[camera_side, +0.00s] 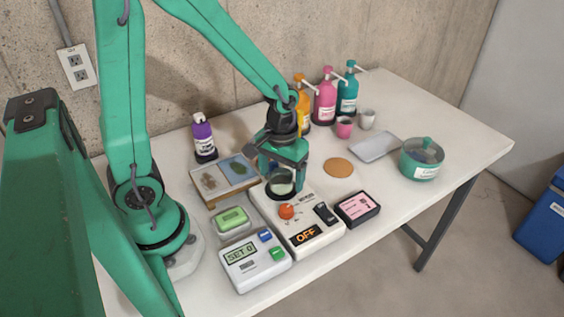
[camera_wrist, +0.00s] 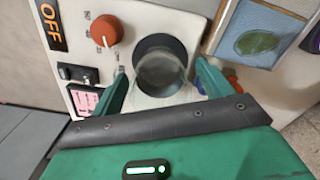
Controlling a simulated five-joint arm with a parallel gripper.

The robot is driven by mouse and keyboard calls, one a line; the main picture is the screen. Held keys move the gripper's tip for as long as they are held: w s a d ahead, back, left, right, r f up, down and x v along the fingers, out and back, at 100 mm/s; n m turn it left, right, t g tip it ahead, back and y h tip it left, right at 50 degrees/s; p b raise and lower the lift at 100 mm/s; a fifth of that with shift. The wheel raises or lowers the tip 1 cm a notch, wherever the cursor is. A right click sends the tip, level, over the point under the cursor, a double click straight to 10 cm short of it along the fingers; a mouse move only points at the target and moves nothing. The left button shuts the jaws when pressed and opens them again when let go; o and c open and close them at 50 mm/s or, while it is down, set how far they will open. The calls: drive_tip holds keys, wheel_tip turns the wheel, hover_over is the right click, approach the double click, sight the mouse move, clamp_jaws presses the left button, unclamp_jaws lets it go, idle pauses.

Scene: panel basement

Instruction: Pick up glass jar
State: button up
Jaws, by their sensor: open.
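The clear glass jar (camera_side: 281,187) stands on the round black plate of a white control box (camera_side: 318,235) marked OFF. In the wrist view the jar (camera_wrist: 160,72) shows from above, with the black plate (camera_wrist: 158,46) around and behind it. My gripper (camera_side: 283,178) is lowered over the box. In the wrist view its two green fingers (camera_wrist: 162,76) are open, one on each side of the jar. I cannot tell whether either finger touches the glass. Part of the jar is hidden by my gripper in the side view.
A framed panel (camera_side: 222,178), a green-lidded box (camera_side: 231,219) and a SET display unit (camera_side: 255,262) are left of the control box. A pink-faced black box (camera_side: 358,208) is at its right. Pump bottles (camera_side: 325,100) stand behind. A teal pot (camera_side: 421,160) is far right.

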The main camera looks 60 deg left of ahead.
idle(0.5)
drive_tip(key=c, duration=1.2)
drive_tip(key=shift+r, duration=0.25)
drive_tip(key=shift+r, duration=1.6)
drive_tip(key=shift+d+r, duration=0.15)
drive_tip(key=shift+r, duration=0.1)
drive_tip(key=shift+s+d+r, duration=1)
drive_tip(key=shift+d+r, duration=0.1)
drive_tip(key=shift+d, duration=0.5)
drive_tip(key=shift+s+d+r, duration=1)
drive_tip(key=shift+d+r, duration=0.1)
drive_tip(key=shift+d, duration=0.45)
drive_tip(key=shift+s+d+r, duration=1)
drive_tip(key=shift+d+r, duration=0.1)
drive_tip(key=shift+d, duration=0.5)
